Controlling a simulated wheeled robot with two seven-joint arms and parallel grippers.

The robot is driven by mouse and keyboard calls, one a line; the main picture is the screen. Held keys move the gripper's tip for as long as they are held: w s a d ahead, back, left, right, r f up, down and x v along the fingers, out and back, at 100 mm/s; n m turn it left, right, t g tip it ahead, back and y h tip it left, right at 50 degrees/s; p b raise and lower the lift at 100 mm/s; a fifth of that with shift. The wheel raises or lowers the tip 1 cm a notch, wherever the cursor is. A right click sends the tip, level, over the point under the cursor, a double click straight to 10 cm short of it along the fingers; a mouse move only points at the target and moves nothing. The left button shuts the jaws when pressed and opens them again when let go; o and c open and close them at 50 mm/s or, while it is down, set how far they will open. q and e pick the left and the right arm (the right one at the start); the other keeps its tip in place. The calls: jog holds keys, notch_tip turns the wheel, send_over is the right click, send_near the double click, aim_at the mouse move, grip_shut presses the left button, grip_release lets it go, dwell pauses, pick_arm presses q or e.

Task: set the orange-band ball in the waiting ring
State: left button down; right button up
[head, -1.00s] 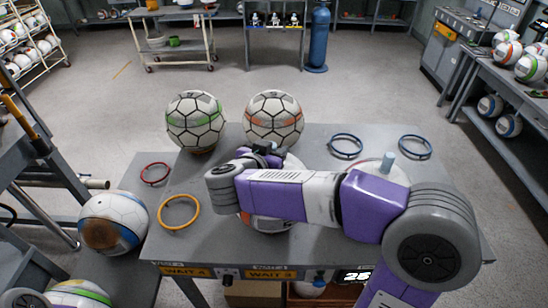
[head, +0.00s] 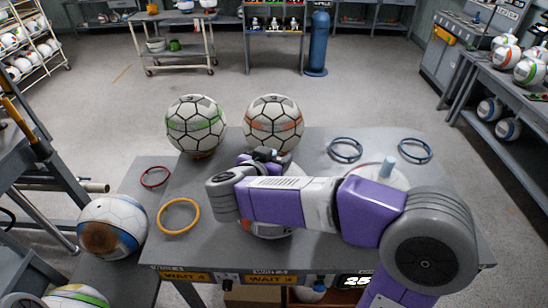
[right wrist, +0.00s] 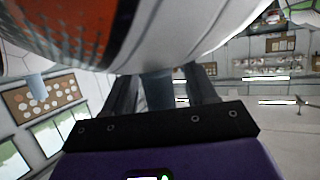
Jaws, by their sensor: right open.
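The orange-band ball (head: 273,123) rests at the back of the grey table (head: 330,262), to the right of a green-band ball (head: 196,125). My right gripper (head: 262,157) is just in front of the orange-band ball, low, at its near side. In the right wrist view a ball with an orange patch (right wrist: 92,25) fills the top, close over the open fingers (right wrist: 160,90); whether they touch it I cannot tell. Another ball (head: 268,232) lies under my right forearm, mostly hidden. A yellow-orange ring (head: 178,216) lies empty at the front left. My left gripper is not in view.
A red ring (head: 155,177) and two blue rings (head: 345,150) (head: 414,151) lie empty. A blue-band ball (head: 112,226) stands left of the table. Yellow WAIT labels (head: 186,277) mark the front edge.

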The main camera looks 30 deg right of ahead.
jog(key=shift+a+r, duration=0.15)
jog(key=shift+r, duration=0.2)
jog(key=p+v, duration=0.2)
jog(key=v, duration=0.9)
jog(key=shift+s+a+p, duration=0.25)
jog(key=shift+a+p, duration=0.05)
jog(key=shift+p, duration=0.05)
jog(key=shift+r, duration=0.1)
